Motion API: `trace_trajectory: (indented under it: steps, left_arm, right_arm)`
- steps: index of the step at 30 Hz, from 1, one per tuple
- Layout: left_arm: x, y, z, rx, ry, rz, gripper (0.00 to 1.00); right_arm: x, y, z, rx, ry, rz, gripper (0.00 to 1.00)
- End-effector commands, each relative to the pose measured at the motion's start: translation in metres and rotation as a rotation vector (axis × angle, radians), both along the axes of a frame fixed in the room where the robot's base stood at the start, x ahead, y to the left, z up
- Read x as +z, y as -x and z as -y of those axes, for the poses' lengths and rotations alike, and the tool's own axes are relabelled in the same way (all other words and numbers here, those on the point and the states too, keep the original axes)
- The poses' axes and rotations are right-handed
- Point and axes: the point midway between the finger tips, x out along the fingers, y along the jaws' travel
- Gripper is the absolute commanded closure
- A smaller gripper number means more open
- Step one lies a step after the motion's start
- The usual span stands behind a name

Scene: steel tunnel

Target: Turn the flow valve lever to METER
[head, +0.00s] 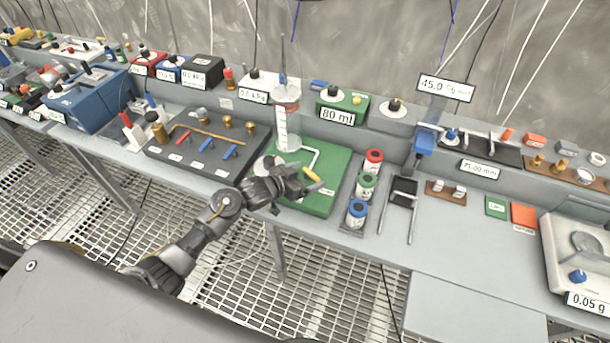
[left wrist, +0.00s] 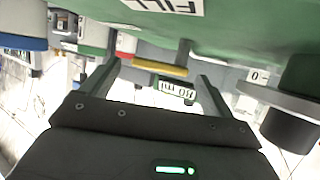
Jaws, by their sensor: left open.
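The flow valve lever is a short yellow bar (head: 312,174) on the green board (head: 330,160), just beyond my left gripper (head: 308,186). In the left wrist view the yellow lever (left wrist: 160,67) lies crosswise between the two spread fingers (left wrist: 158,82), near their tips. The fingers are open, and I cannot tell whether either touches the lever. A label reading FILL (left wrist: 178,6) shows upside down on the green board in that view. In the head view my gripper hides part of the board's near left side, and no METER label is readable. My right gripper is not in view.
A clear graduated cylinder (head: 287,120) stands on the board's far left, with a white bent tube (head: 312,160) beside it. A dark valve panel (head: 205,150) is to the left. Red, green and blue jars (head: 365,185) stand to the right.

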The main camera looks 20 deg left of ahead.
Motion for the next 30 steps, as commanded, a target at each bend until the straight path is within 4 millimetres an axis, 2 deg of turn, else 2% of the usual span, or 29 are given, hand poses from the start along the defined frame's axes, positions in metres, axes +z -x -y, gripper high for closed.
trace_trajectory:
  steps: [1,9,11,17,30]
  left_arm:
    - [0.000,0.000,0.000,0.000,0.000,0.000,0.17]
    - [0.000,0.000,0.000,0.000,0.000,0.000,0.52]
    - [0.000,0.000,0.000,0.000,0.000,0.000,0.57]
    - [0.002,0.000,0.005,0.067,0.005,0.001,0.57]
    - [0.002,-0.007,0.016,0.439,0.006,0.002,0.57]
  right_arm:
    - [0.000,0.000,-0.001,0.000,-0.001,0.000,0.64]
    - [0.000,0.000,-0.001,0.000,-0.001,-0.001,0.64]
    - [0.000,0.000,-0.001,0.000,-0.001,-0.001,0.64]
    - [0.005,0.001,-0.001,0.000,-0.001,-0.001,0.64]
    - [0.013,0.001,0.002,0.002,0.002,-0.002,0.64]
